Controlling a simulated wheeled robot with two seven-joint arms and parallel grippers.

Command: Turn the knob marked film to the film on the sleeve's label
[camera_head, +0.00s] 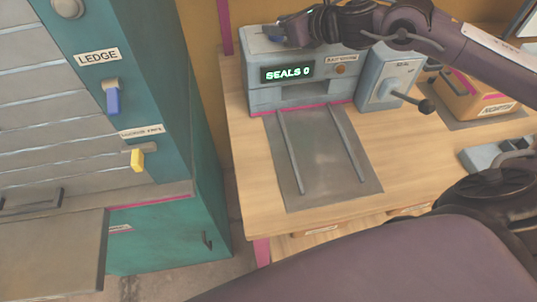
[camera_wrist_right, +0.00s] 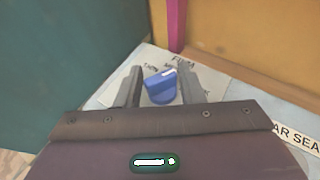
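The knob is blue (camera_wrist_right: 161,90) with a white mark on its upper right part. It sits on the pale top of the sealing machine (camera_head: 262,75), beside the printed word FILM (camera_wrist_right: 183,61) and smaller words that are partly hidden. My right gripper (camera_wrist_right: 160,86) is around the knob, one finger on each side, with gaps showing between fingers and knob. In the head view my right gripper (camera_head: 290,33) is above the machine's top left part, where a bit of blue shows. I cannot make out a sleeve or its label. My left gripper is not in view.
The machine's display (camera_head: 287,73) reads SEALS 0. A lever with a dark knob (camera_head: 426,106) stands out at its right. A metal plate with two rails (camera_head: 318,175) lies in front. A teal cabinet (camera_head: 150,75) with blue and yellow handles stands left. A cardboard box (camera_head: 462,97) is at right.

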